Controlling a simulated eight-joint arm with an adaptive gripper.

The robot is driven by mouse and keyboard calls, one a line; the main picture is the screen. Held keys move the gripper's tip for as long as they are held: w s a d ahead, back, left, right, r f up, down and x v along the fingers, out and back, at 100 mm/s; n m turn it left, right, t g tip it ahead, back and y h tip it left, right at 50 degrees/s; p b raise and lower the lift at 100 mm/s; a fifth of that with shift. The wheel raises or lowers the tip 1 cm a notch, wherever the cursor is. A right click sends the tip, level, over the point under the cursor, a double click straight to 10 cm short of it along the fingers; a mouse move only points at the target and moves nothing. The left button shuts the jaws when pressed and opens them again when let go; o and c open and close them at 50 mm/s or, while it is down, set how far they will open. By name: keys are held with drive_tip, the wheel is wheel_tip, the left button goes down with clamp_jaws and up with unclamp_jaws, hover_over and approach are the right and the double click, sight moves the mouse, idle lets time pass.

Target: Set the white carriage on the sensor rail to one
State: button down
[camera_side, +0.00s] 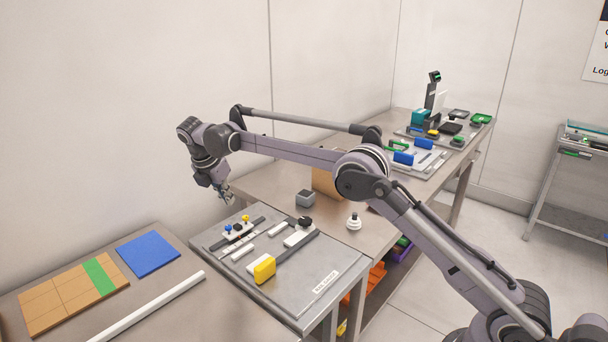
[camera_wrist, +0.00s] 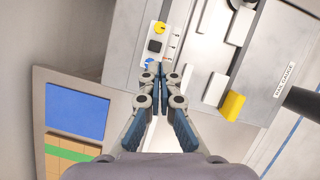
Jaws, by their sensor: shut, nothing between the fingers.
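A grey board (camera_side: 325,273) carries dark rails with white parts. A white block with a dark knob (camera_side: 297,237) sits on the dark rail at right; I cannot tell for sure that it is the white carriage. At that rail's near end is a yellow block (camera_side: 264,269), also in the wrist view (camera_wrist: 232,106). A white panel with blue, black and yellow knobs (camera_side: 237,231) lies at the board's far left; it shows in the wrist view (camera_wrist: 157,44). My gripper (camera_side: 228,196) is shut and empty, above the board's far left; its fingertips (camera_wrist: 157,68) overlap the panel's end in the wrist view.
White bars (camera_side: 242,252) lie between the rails. A blue mat (camera_side: 148,254), a wooden board with a green stripe (camera_side: 45,305) and a white rod (camera_side: 150,306) are on the near table. A grey cube (camera_side: 306,198) and a white knobbed piece (camera_side: 354,222) stand behind.

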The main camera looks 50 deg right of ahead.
approach(244, 226)
drive_tip(key=x, duration=0.4)
drive_tip(key=shift+f, duration=0.4)
drive_tip(key=d, duration=0.6)
drive_tip(key=w+a+v, duration=0.1)
drive_tip(key=v, duration=0.9)
drive_tip(key=shift+s+a, duration=0.35)
drive_tip(key=shift+s, duration=0.15)
